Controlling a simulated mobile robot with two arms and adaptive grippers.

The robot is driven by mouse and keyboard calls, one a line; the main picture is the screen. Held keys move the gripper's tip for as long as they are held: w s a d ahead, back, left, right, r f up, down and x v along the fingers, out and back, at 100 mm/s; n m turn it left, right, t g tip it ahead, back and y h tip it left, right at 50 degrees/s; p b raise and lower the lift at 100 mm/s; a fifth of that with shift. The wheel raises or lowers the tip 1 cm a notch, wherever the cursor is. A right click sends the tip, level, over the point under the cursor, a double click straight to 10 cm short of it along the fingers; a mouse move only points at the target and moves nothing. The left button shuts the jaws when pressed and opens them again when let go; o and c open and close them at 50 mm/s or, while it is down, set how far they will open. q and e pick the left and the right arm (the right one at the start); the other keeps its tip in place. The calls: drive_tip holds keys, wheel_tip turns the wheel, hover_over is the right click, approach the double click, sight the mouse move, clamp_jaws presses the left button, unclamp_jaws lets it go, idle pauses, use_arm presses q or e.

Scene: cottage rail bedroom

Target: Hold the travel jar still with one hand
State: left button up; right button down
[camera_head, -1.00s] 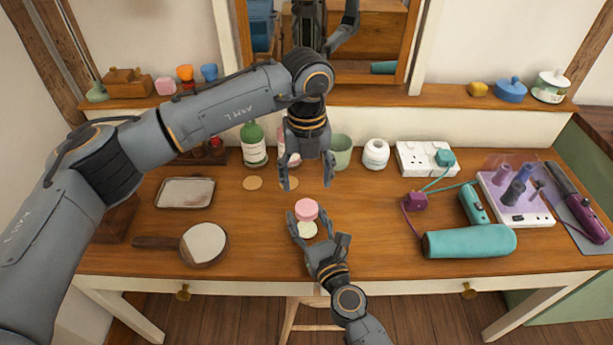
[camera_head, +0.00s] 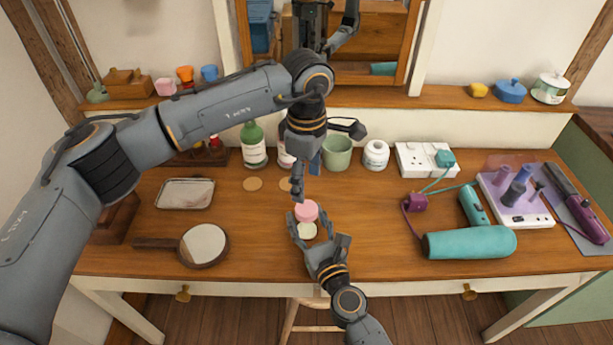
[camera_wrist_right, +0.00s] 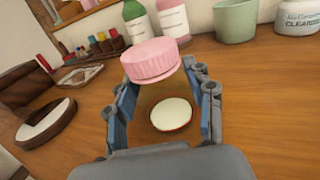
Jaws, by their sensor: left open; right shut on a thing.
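The travel jar stands upright on the wooden table, with a pink ridged lid (camera_head: 306,211) on top. The lid also shows in the right wrist view (camera_wrist_right: 151,62). Below it is a pale cream disc (camera_head: 307,231), plain between the fingers in the right wrist view (camera_wrist_right: 171,114); the jar's body there looks see-through. My right gripper (camera_head: 313,236) is shut on the jar, with a finger on either side. My left gripper (camera_head: 301,186) is open and empty, pointing down just above and behind the lid. Its fingers partly overlap in the head view.
A round hand mirror (camera_head: 204,245) and a tray (camera_head: 185,193) lie left. Bottles (camera_head: 253,147), a green cup (camera_head: 337,153) and a white jar (camera_head: 376,155) stand behind. A teal hair dryer (camera_head: 468,242) lies right. The table just right of the jar is clear.

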sight(307, 208)
use_arm(q)
drive_tip(key=m, duration=1.7)
drive_tip(key=shift+m, duration=0.3)
drive_tip(key=shift+f, duration=4)
